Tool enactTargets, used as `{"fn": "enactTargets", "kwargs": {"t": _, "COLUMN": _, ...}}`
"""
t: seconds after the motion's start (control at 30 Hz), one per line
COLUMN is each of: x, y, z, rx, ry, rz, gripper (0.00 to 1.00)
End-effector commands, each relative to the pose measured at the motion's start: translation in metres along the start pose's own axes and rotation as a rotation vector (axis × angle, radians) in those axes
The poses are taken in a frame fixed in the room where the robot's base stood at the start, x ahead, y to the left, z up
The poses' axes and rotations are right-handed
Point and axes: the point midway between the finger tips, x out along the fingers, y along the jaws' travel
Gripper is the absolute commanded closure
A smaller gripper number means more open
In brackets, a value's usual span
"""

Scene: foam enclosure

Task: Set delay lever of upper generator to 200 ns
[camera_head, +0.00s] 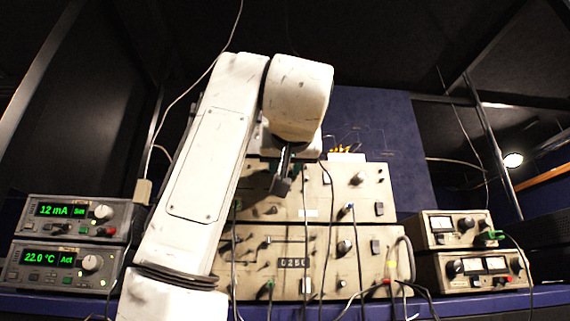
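The upper generator (343,202) is a beige panel with knobs and switches, stacked on a similar lower generator (325,246). My white arm comes up from the bottom left and bends down in front of the upper generator. My gripper (281,186) is dark and small at the arm's end, in front of the upper generator's left-middle part. Whether its fingers are open or shut is not clear. The delay lever cannot be made out; the arm and gripper cover much of the panel's left side.
Two grey units with green displays (62,212) stand at the left. Two beige meter units (455,229) stand at the right. Several cables hang before the generators, some plugged into the upper panel (350,207). A blue shelf edge (510,300) runs along the bottom.

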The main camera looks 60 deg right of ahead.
Motion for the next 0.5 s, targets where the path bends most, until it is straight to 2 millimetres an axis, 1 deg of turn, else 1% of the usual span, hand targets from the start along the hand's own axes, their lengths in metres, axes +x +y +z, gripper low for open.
{"fn": "enactTargets", "kwargs": {"t": 0.13, "x": -0.003, "y": 0.0, "z": 0.001, "rx": 0.0, "ry": 0.0, "rz": 0.0, "gripper": 0.65}}
{"fn": "enactTargets", "kwargs": {"t": 0.23, "x": -0.012, "y": 0.0, "z": 0.002, "rx": 0.001, "ry": 0.001, "rz": -0.002, "gripper": 0.65}}
{"fn": "enactTargets", "kwargs": {"t": 0.37, "x": -0.034, "y": 0.0, "z": 0.003, "rx": 0.002, "ry": 0.002, "rz": -0.002, "gripper": 0.65}}
{"fn": "enactTargets", "kwargs": {"t": 0.5, "x": -0.062, "y": 0.0, "z": 0.003, "rx": 0.002, "ry": 0.003, "rz": -0.002, "gripper": 0.65}}
